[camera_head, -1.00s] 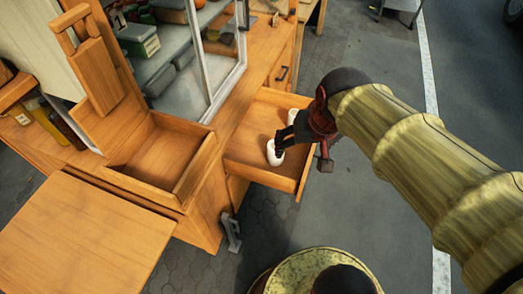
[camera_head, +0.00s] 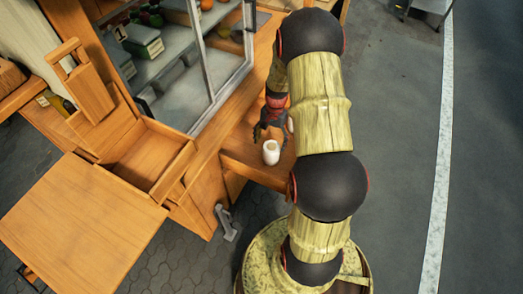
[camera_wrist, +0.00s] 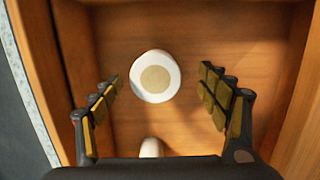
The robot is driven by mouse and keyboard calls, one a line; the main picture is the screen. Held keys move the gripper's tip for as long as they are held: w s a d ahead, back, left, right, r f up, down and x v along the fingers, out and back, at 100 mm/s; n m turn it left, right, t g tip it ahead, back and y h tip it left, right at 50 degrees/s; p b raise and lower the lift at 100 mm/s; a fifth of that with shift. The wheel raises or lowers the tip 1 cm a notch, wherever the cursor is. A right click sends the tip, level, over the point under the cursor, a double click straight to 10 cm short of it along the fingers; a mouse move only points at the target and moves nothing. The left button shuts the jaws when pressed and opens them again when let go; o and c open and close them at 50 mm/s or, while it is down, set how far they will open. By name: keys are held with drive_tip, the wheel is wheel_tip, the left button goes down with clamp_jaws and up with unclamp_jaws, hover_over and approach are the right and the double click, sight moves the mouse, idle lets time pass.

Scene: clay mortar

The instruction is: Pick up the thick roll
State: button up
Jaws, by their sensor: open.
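A white round roll with a tan centre (camera_wrist: 155,77) stands in the open wooden drawer, seen from above in the wrist view. It lies between and slightly beyond my open fingers (camera_wrist: 163,97), with space on both sides. A second white piece (camera_wrist: 151,147) shows at the lower edge, mostly hidden by my gripper body. In the head view, a white roll (camera_head: 271,153) stands upright in the drawer just below my gripper (camera_head: 266,132). Another white piece (camera_head: 290,125) is partly hidden by my arm. I cannot tell which one is thicker.
The drawer (camera_head: 240,163) has wooden walls close around my fingers; one wall (camera_wrist: 293,110) is near the right finger. A glass-fronted case (camera_head: 190,70) stands on the counter to the left. An open wooden box (camera_head: 140,160) sits below it. Pavement lies right of my arm.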

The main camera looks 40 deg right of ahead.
wheel_tip(320, 180, down, 3)
drive_tip(key=shift+s+a+r+b, duration=0.15)
drive_tip(key=shift+b, duration=0.3)
drive_tip(key=f, duration=0.1)
drive_tip(key=f+b, duration=0.1)
drive_tip(key=f, duration=0.1)
drive_tip(key=f+b, duration=0.1)
drive_tip(key=f, duration=0.1)
drive_tip(key=shift+s+f, duration=0.1)
drive_tip(key=shift+s, duration=0.2)
drive_tip(key=shift+c, duration=1.4)
drive_tip(key=c, duration=1.1)
